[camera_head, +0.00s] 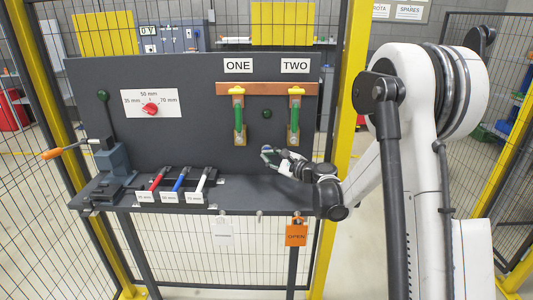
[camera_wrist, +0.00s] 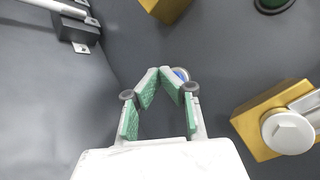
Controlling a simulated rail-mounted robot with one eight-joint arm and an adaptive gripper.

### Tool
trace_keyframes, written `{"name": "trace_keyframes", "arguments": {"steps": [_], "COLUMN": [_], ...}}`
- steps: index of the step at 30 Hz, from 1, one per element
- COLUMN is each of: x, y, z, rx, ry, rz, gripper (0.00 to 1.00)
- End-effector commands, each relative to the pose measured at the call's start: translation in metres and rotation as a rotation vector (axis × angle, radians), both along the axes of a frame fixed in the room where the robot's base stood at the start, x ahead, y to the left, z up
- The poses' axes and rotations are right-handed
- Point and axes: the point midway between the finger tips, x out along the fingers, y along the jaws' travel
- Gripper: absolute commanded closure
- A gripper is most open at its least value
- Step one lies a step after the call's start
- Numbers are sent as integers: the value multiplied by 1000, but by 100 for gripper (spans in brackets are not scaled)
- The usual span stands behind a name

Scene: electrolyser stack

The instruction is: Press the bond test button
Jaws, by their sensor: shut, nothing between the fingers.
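A small round blue button (camera_wrist: 180,73) with a pale rim sits on the dark panel (camera_head: 200,135), partly hidden behind my fingertips in the wrist view. It shows as a small pale disc (camera_head: 266,148) in the head view, below the handles. No label for it is readable. My gripper (camera_wrist: 163,72) is shut and empty, its green-padded fingers meeting at the tips just in front of the button. In the head view my gripper (camera_head: 267,154) reaches in from the right, close to the panel. I cannot tell whether the fingertips touch the button.
Two green handles, under ONE (camera_head: 238,118) and TWO (camera_head: 294,118), hang on copper-coloured mounts above my gripper. A dark green round knob (camera_head: 267,114) lies between them. A red selector (camera_head: 150,107) is left. Red, blue and white-handled tools (camera_head: 178,183) lie on the shelf (camera_head: 245,196).

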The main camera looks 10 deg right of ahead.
Motion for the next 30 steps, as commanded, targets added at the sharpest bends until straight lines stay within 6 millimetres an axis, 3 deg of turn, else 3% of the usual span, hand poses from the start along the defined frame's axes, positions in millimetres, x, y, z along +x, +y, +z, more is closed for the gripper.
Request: {"name": "trace_keyframes", "arguments": {"steps": [30], "x": [9], "y": [-2], "z": [0], "rx": [0], "ry": [0], "rz": [0], "gripper": [100]}}
